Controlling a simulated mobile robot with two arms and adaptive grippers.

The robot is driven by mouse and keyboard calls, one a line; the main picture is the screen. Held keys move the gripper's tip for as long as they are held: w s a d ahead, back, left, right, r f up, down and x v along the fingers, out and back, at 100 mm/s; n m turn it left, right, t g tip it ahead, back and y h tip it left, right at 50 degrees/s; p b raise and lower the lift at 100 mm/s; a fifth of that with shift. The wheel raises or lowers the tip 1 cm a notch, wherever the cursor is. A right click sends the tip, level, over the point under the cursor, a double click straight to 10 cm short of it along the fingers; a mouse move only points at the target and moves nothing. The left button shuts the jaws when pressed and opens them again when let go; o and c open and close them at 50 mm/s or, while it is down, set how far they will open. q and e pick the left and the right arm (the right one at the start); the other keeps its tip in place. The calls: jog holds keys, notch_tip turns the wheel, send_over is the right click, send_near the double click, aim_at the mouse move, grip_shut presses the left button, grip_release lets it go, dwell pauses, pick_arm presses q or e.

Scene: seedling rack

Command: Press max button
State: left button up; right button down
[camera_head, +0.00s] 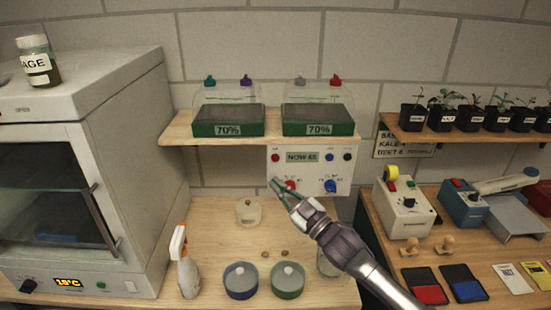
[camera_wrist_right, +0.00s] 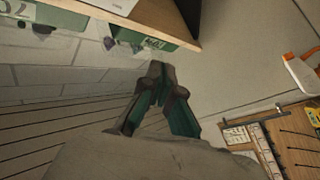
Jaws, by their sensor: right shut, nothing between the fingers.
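A white control panel (camera_head: 317,170) hangs below the wooden shelf, with a display (camera_head: 302,157) reading "NOW 65". Small red (camera_head: 276,158), blue (camera_head: 329,157) and black (camera_head: 347,157) buttons or knobs line its upper part. A larger red knob (camera_head: 290,184) and blue knob (camera_head: 330,186) sit lower. The small labels are too blurred to tell which one is max. My right gripper (camera_head: 275,184) is shut and empty, its tips in front of the panel's lower left corner; contact cannot be told. Its shut fingers show in the right wrist view (camera_wrist_right: 157,70). My left gripper is out of view.
The shelf (camera_head: 175,135) above carries two green trays (camera_head: 228,131) with clear lids. Below stand a pot (camera_head: 248,211), two round dishes (camera_head: 240,281) and a spray bottle (camera_head: 186,265). A white cabinet (camera_head: 135,110) stands left; a second bench with devices is right.

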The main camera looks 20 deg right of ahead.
aim_at(275, 158)
jog(key=shift+w, duration=0.1)
jog(key=w+d+b, duration=0.2)
jog(key=w+b, duration=0.2)
jog(key=w, duration=0.4)
jog(key=shift+w+d+b, duration=0.15)
jog(key=shift+d+b, duration=0.1)
jog(key=shift+b, duration=0.05)
jog(key=shift+w, duration=0.1)
dwell(1.2)
jog(key=shift+w+d, duration=0.1)
jog(key=shift+w, duration=0.2)
jog(key=shift+w+d+b, duration=0.1)
jog(key=shift+w+b, duration=0.25)
jog(key=shift+b, duration=0.05)
dwell(0.5)
dwell(0.4)
jog(key=shift+s+a+p, duration=0.2)
jog(key=shift+s+p, duration=0.25)
jog(key=shift+s, duration=0.35)
